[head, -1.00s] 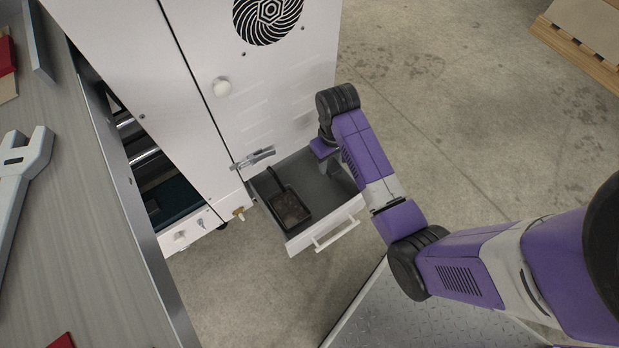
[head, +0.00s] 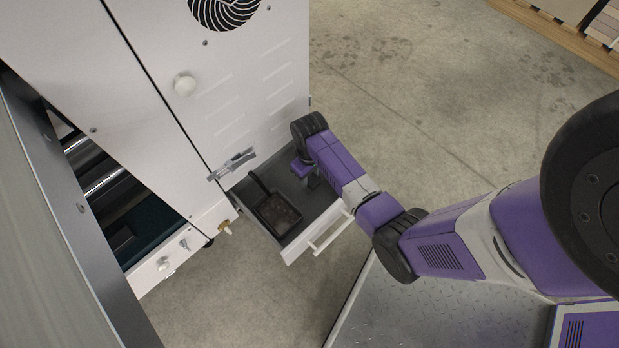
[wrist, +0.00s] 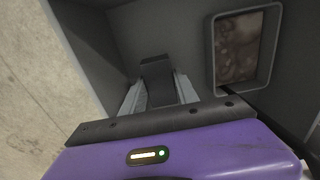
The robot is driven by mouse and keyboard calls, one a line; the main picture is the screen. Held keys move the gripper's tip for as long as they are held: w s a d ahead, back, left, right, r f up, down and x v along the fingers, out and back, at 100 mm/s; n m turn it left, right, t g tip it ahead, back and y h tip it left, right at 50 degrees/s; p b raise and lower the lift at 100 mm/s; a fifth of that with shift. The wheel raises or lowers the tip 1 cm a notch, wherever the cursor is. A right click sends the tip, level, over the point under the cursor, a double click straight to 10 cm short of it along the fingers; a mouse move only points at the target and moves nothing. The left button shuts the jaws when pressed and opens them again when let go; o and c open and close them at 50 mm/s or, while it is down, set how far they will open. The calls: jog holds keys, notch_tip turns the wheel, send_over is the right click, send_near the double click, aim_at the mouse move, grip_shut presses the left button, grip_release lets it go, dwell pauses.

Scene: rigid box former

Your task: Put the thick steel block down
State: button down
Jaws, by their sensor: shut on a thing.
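The thick steel block (wrist: 157,72) is a dark grey piece between the two fingers of my gripper (wrist: 158,92) in the wrist view. My gripper is shut on it. In the head view my gripper (head: 313,179) points down inside the open drawer (head: 296,248) of the white cabinet, toward its right side. The block is mostly hidden there by my wrist. I cannot tell whether its underside touches the drawer floor.
A dark rectangular pan (head: 279,213) with a handle and brownish contents lies in the drawer, left of my gripper; it also shows in the wrist view (wrist: 240,48). The white cabinet (head: 230,90) stands behind. A grey bench (head: 60,240) is at left. Concrete floor is open at right.

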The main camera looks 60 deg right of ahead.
aim_at(310, 184)
jog(key=shift+f+b, duration=1)
jog(key=shift+f, duration=1.5)
jog(key=shift+f, duration=0.1)
jog(key=c, duration=0.9)
grip_release()
